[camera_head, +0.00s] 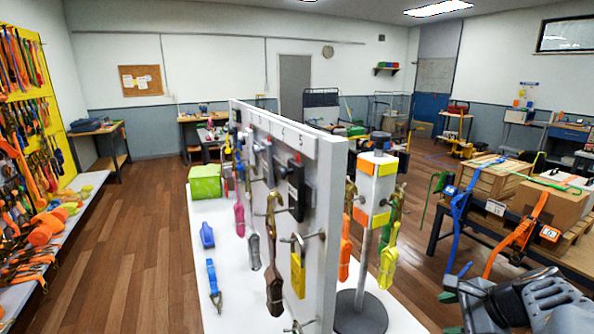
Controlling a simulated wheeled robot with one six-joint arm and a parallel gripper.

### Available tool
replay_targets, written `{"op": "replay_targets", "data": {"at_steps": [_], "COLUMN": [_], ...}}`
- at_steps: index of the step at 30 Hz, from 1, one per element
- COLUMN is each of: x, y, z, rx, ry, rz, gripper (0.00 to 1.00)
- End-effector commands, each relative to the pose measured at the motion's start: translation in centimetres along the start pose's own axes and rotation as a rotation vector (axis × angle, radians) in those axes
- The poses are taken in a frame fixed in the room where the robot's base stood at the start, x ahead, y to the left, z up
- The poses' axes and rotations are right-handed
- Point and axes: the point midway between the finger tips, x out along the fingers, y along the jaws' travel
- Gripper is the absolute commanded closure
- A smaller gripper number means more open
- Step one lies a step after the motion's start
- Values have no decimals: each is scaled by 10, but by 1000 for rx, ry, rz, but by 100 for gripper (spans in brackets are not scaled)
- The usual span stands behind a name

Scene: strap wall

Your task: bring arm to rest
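My gripper (464,284) and part of my grey and black arm show in the lower right corner, cut off by the frame's edge. Its fingers point left, and I cannot tell whether they are open or shut. No held object can be made out. The gripper is right of the white display panel (325,220) and appears in front of the table with strapped boxes. How far it is from either is not clear.
Strapped cardboard boxes (548,205) are at right. A yellow strap wall (50,80) is at left. Wooden floor (140,240) is open between.

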Motion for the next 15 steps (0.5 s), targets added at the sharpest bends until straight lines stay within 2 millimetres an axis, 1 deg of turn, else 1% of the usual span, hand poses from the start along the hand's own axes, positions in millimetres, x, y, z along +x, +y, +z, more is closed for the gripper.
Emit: {"op": "replay_targets", "data": {"at_steps": [1, 2, 3, 4, 6, 9, 12, 15], "x": [11, 17, 24, 28, 36, 43, 48, 52], "y": [16, 26, 38, 46, 61, 75, 84, 90], "z": [11, 16, 23, 29, 43, 63, 84, 104], "rx": [-203, -336, -521, -663, -968, -1310, -1510, -1618], "ry": [58, 91, 129, 154, 196, 231, 244, 234], "rz": [88, 143, 218, 273, 380, 480, 518, 513], "gripper": [44, 44, 44, 44, 44, 44, 44, 44]}}
